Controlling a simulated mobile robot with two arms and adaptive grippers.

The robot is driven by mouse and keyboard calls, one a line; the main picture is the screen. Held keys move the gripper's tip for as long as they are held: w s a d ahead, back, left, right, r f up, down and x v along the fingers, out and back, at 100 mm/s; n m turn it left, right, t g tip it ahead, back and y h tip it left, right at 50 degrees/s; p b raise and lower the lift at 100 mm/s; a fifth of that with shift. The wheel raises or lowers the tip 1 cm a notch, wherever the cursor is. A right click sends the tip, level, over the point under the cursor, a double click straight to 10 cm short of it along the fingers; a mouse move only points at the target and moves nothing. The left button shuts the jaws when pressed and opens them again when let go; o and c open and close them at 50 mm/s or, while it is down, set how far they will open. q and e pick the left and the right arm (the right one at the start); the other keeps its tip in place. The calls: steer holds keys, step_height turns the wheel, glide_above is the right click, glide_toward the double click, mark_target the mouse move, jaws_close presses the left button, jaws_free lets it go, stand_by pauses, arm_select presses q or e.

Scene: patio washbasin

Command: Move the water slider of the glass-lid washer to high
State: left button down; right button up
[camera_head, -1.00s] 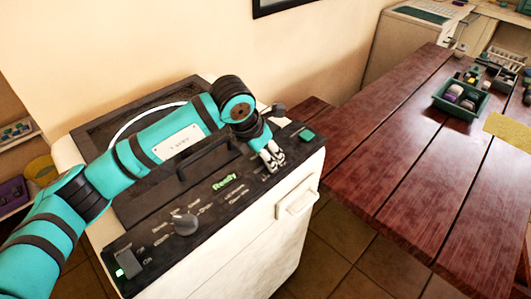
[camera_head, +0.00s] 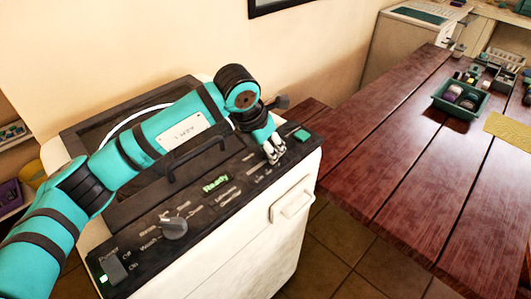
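The glass-lid washer (camera_head: 235,248) is a white machine with a dark top, its lid partly hidden behind my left arm. Its black control panel (camera_head: 200,212) has a grey dial (camera_head: 173,225), a green "Ready" display (camera_head: 215,184), a power switch (camera_head: 113,270) with a green light, and a teal button (camera_head: 301,135) at the right end. My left gripper (camera_head: 274,154) points down at the panel's right part, left of the teal button. Its fingers cover the slider area, so the water slider and its setting are hidden. The fingers look close together. My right gripper is not in view.
A reddish wooden table (camera_head: 400,160) stands to the right, with a green tray (camera_head: 461,101) of small items and a yellow mat (camera_head: 510,132). A shelf with a purple item (camera_head: 9,195) is at the left edge. Tiled floor shows between washer and table.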

arm_select(q)
steer(key=shift+d+r, duration=0.1)
steer(key=shift+r, duration=0.05)
steer(key=c, duration=1.1)
jaws_free()
steer(key=shift+w, duration=0.15)
steer(key=shift+c, duration=0.2)
steer(key=shift+o, duration=0.7)
steer(key=v, duration=1.2)
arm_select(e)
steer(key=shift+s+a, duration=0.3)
